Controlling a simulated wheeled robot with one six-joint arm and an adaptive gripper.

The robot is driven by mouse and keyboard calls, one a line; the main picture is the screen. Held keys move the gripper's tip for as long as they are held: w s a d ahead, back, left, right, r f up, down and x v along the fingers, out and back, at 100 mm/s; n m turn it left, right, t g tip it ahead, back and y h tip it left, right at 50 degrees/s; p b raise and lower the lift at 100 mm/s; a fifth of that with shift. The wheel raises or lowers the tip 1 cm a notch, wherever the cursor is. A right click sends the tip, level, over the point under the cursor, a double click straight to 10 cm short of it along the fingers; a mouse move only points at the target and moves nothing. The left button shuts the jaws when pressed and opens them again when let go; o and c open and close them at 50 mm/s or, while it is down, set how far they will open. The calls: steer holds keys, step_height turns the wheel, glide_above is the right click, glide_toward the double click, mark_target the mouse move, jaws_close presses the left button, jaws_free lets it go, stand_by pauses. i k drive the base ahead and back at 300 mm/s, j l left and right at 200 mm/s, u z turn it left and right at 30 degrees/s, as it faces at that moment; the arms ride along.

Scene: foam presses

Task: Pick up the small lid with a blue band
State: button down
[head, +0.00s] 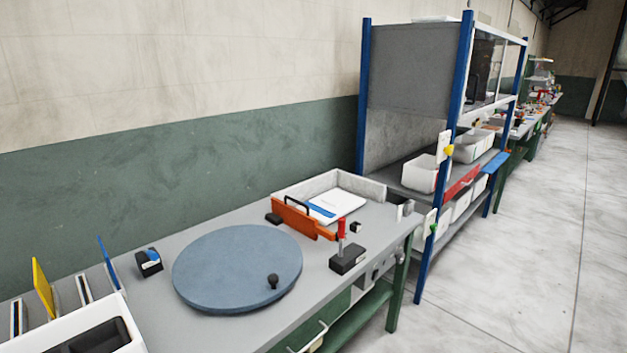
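A flat white piece with a blue strip on its left side, which looks like the lid with a blue band (342,201), lies near the far end of the grey workbench. It sits in a low-walled light tray (360,185). An orange plate with a black handle (293,216) stands along the front left and partly covers its near edge. I cannot tell its size against other lids. My gripper is not in view.
A large round blue-grey disc (225,265) with a dark knob lies mid-bench. A black block with a red-handled lever (348,258) stands at the front edge. A white bin (75,342) is at lower left. A blue-framed shelf rack (463,70) stands beyond; open floor (540,250) lies right.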

mark_target(327, 206)
steer(key=i+l+u, duration=0.1)
steer(key=u, duration=0.5)
steer(key=i+l+u, duration=0.15)
steer(key=l, duration=0.2)
steer(key=i+l+u, duration=0.2)
steer(key=l, duration=0.15)
steer(key=l+u, duration=0.15)
steer(key=l, duration=0.25)
steer(key=i+l+u, duration=0.15)
steer(key=l, duration=0.25)
steer(key=i+l, duration=0.1)
steer(key=l, duration=0.5)
steer(key=i+l+u, duration=0.1)
steer(key=l, duration=0.45)
steer(key=i+l, duration=0.1)
steer(key=l, duration=0.5)
steer(key=i+l, duration=0.1)
steer(key=l, duration=0.5)
steer(key=i+l, duration=0.15)
steer(key=i, duration=0.85)
